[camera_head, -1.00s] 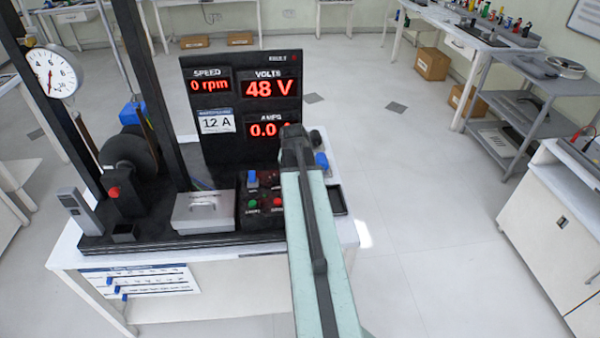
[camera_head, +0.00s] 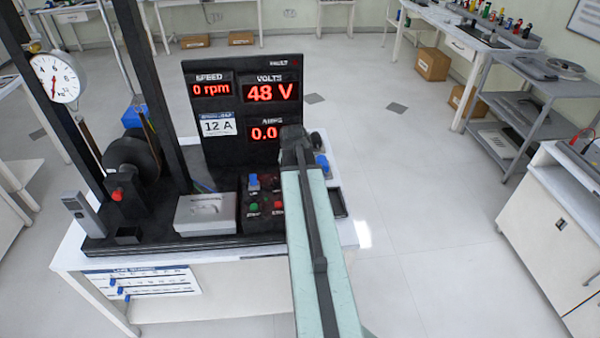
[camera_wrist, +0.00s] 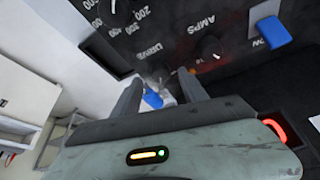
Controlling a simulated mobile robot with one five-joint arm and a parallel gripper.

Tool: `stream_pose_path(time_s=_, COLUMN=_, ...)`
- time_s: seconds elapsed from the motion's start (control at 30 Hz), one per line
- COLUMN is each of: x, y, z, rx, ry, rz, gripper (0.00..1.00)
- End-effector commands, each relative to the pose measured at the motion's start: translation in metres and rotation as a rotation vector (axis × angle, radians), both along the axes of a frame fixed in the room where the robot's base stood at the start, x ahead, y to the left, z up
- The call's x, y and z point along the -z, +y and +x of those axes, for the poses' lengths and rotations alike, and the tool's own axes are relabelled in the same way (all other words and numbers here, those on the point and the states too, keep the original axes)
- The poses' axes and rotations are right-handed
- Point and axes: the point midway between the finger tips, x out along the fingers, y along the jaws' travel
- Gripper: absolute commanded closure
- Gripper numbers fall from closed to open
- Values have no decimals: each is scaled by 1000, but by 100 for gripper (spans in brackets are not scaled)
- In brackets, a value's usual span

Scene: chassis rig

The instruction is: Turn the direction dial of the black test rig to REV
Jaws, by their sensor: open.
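The black test rig (camera_head: 192,125) stands on a white bench, its display panel reading 0 rpm and 48 V. Its control panel has a blue switch (camera_head: 253,181), a green button (camera_head: 253,206) and a red button (camera_head: 279,205); my arm covers part of it. My gripper (camera_wrist: 160,84) is open, both fingers reaching toward the panel in the wrist view, with nothing clearly held. A dark knob (camera_wrist: 209,46) below the AMPS marking and a blue switch (camera_wrist: 269,31) lie beyond the fingers. I cannot tell which knob is the direction dial; no REV marking is readable.
A grey lidded box (camera_head: 205,214) sits left of the buttons. A round gauge (camera_head: 56,78) hangs at the rig's left. A grey shelf cart (camera_head: 512,105) and a white cabinet (camera_head: 560,225) stand to the right, with clear floor between.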

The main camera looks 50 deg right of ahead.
Motion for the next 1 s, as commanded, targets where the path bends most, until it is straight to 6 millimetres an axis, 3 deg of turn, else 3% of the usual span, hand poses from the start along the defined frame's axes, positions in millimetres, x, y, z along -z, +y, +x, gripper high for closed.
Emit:
stream_pose_path(time_s=0.03, x=-18, y=4, z=-3, rx=0, ry=0, rz=0, gripper=49)
stream_pose_path(time_s=0.1, x=-31, y=8, z=-6, rx=0, ry=0, rz=0, gripper=49)
stream_pose_path(time_s=0.27, x=-52, y=16, z=-12, rx=0, ry=1, rz=-1, gripper=49)
stream_pose_path(time_s=0.83, x=-51, y=21, z=-9, rx=-6, ry=0, rz=0, gripper=49)
stream_pose_path(time_s=0.93, x=-51, y=47, z=13, rx=-61, ry=0, rz=0, gripper=49)
stream_pose_path(time_s=1.0, x=-51, y=87, z=40, rx=-135, ry=0, rz=0, gripper=49)
